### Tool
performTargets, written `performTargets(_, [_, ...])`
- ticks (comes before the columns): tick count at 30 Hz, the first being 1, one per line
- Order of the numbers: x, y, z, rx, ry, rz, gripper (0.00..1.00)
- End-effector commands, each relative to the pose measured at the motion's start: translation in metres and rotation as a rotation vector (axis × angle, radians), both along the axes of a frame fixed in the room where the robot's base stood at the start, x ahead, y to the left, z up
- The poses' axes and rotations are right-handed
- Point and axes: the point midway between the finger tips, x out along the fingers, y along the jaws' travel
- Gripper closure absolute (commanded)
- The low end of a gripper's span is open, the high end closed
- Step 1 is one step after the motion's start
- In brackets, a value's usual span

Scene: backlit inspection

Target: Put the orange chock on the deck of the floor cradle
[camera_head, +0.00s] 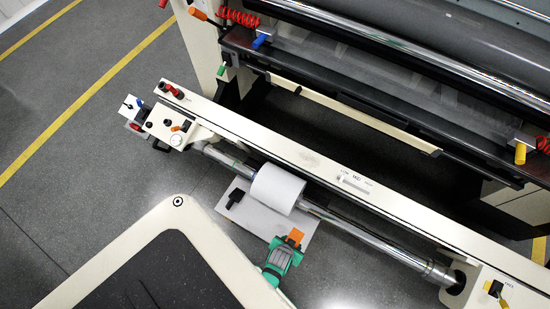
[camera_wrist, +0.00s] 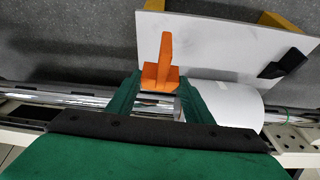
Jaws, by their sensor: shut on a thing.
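The orange chock (camera_head: 296,236) is held at the tip of my green gripper (camera_head: 288,246). In the wrist view the chock (camera_wrist: 164,60) stands up between the two fingers of my gripper (camera_wrist: 160,84), which is shut on its lower part. The floor cradle's deck (camera_head: 263,222) is a pale flat plate. In the head view the chock overlaps its lower right end. In the wrist view it overlaps the left end of the deck (camera_wrist: 205,42). I cannot tell whether the chock touches the deck. The fingers hide part of the chock.
A white roll (camera_head: 277,188) on a shiny metal shaft (camera_head: 370,231) lies along one side of the deck. A black chock (camera_head: 235,198) sits on the deck's far left part. A long cream machine beam (camera_head: 310,160) runs behind the roll. Bare deck lies between the two chocks.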

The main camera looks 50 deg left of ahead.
Motion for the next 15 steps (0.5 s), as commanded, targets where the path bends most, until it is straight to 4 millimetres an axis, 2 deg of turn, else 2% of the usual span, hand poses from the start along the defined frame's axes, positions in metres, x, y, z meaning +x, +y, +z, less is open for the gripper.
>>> performTargets(1, [-0.021,0.005,-0.008,0.000,0.003,0.014,0.83])
performTargets(3, [-0.043,0.011,-0.014,0.000,0.000,0.030,0.83])
performTargets(6, [-0.063,0.019,-0.020,0.000,-0.004,0.043,0.83])
performTargets(10, [-0.076,0.023,-0.023,0.000,-0.007,0.055,0.83])
performTargets(15, [-0.075,0.024,-0.024,0.000,-0.009,0.058,0.83])
